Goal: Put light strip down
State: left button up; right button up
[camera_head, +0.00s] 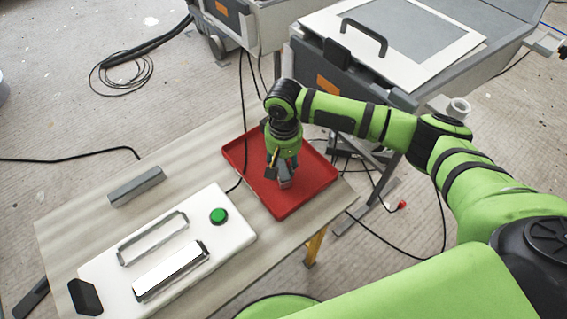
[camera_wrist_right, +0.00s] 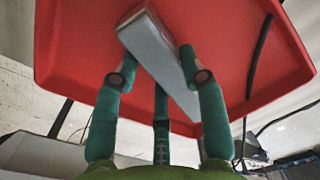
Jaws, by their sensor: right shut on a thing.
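The light strip (camera_wrist_right: 163,62) is a pale grey bar between the fingers of my right gripper (camera_wrist_right: 160,66) in the wrist view. In the head view my right gripper (camera_head: 283,178) points down over the red tray (camera_head: 310,187), shut on the strip; only a small grey end of the strip shows there. The strip is over or in the tray; I cannot tell whether it touches the tray floor. The red tray also fills much of the wrist view (camera_wrist_right: 80,50). My left gripper is not in view.
The table (camera_head: 185,150) holds a white fixture (camera_head: 225,240) with a green button (camera_head: 218,216), an empty-looking slot frame and a bright strip-like panel (camera_head: 170,272). A grey bar (camera_head: 137,187) lies behind it. Grey machines (camera_head: 410,40) stand beyond the table.

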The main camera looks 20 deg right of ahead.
aim_at(284, 163)
jog(key=shift+f, duration=0.15)
jog(key=o, duration=1.2)
notch_tip(284, 163, up, 12)
jog(key=shift+r, duration=0.2)
